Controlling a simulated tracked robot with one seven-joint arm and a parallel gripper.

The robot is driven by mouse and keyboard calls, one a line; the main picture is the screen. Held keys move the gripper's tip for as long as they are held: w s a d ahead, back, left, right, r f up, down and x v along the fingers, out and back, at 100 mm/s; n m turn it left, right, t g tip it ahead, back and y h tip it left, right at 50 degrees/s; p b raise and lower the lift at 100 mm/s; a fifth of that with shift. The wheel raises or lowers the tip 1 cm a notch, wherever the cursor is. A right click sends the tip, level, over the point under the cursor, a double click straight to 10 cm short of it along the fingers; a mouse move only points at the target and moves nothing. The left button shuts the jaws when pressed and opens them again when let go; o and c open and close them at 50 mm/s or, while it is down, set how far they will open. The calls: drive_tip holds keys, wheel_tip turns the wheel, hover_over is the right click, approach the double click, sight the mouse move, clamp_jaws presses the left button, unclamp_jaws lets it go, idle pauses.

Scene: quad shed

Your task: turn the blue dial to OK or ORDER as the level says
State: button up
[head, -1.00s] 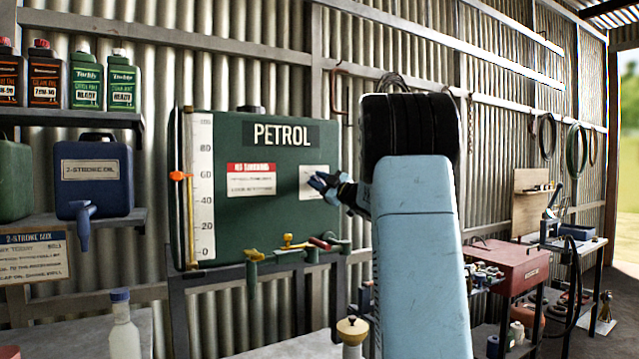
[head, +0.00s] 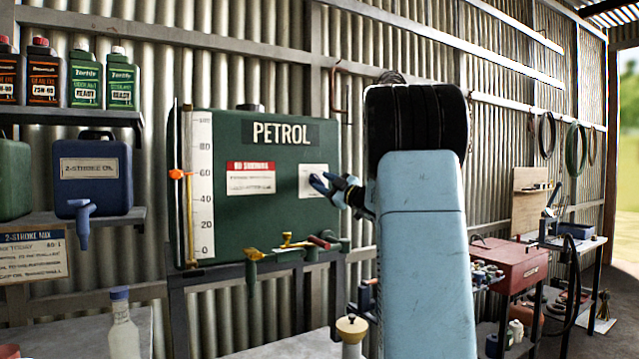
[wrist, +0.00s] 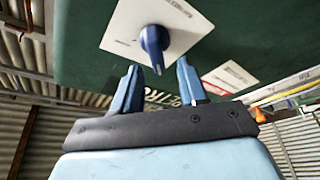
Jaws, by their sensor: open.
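The green petrol tank (head: 235,215) stands against the wall. Its white scale (head: 203,185) has a thin sight tube beside it, with an orange marker (head: 179,174) at about 60; the liquid line in the tube is too small to tell. The blue dial (wrist: 154,42) sits on a white plate (wrist: 186,28) on the tank's front; in the head view the plate (head: 311,181) shows, but my gripper hides the dial. My gripper (head: 319,183) is open in front of the plate. In the wrist view its fingertips (wrist: 157,68) are just short of the dial, one towards each side. The plate's lettering is unreadable.
Brass and red taps (head: 290,243) stick out below the tank. A blue 2-stroke oil container (head: 93,172) stands on the shelf at left. A clear bottle (head: 123,330) stands on the bench in front. A red toolbox (head: 510,262) is at right.

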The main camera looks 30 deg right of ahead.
drive_tip(key=v, duration=1)
drive_tip(key=shift+s+f, duration=0.2)
drive_tip(key=shift+s, duration=0.1)
drive_tip(key=shift+d, duration=0.1)
drive_tip(key=s+a+m+g+h, duration=0.2)
drive_tip(key=s+a+m+h, duration=0.2)
drive_tip(key=a+m+h, duration=0.45)
drive_tip(key=s+a+f+m+g, duration=0.1)
drive_tip(key=s+a+f+g, duration=0.3)
drive_tip(key=s, duration=0.5)
drive_tip(key=s+a+f+m+g+y, duration=0.1)
drive_tip(key=s+a+f+m+g, duration=0.1)
drive_tip(key=s+a+f+g, duration=0.2)
drive_tip(key=s+a+f+m+g, duration=0.2)
drive_tip(key=s+a+f+g, duration=0.2)
drive_tip(key=s+a+f, duration=0.5)
drive_tip(key=s+a, duration=0.2)
drive_tip(key=s, duration=0.4)
drive_tip(key=shift+s+f+y, duration=0.35)
